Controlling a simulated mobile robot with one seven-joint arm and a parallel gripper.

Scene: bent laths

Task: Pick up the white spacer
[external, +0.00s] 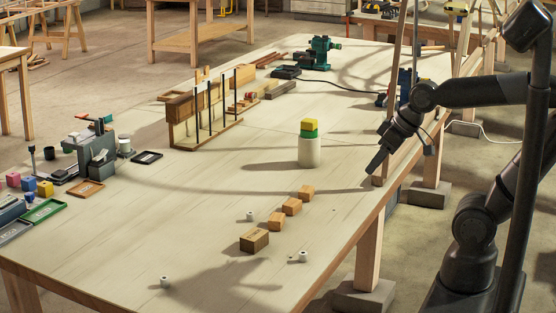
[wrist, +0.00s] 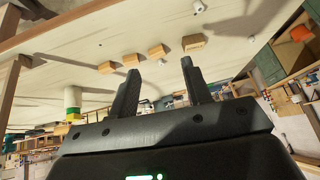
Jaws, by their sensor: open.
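Three small white cylinders with dark holes, each like a white spacer, stand apart on the workbench in the external view: one (external: 249,216) left of the wooden blocks, one (external: 303,256) near the front right edge, one (external: 164,282) at the front left. I cannot tell which one the task means. In the tilted wrist view, small white pieces show at the top (wrist: 199,6) and beyond the fingers (wrist: 161,62). My gripper (external: 373,167) is above the right edge of the bench, away from all of them. Its fingers (wrist: 161,80) are apart with nothing between them.
Several wooden blocks (external: 292,206) lie in a row on the workbench (external: 110,245). A wide white cylinder (external: 309,152) carries a green and a yellow block. A wooden rack (external: 205,108) stands farther back. Wooden posts (external: 391,115) rise beside my gripper. The front left bench is mostly clear.

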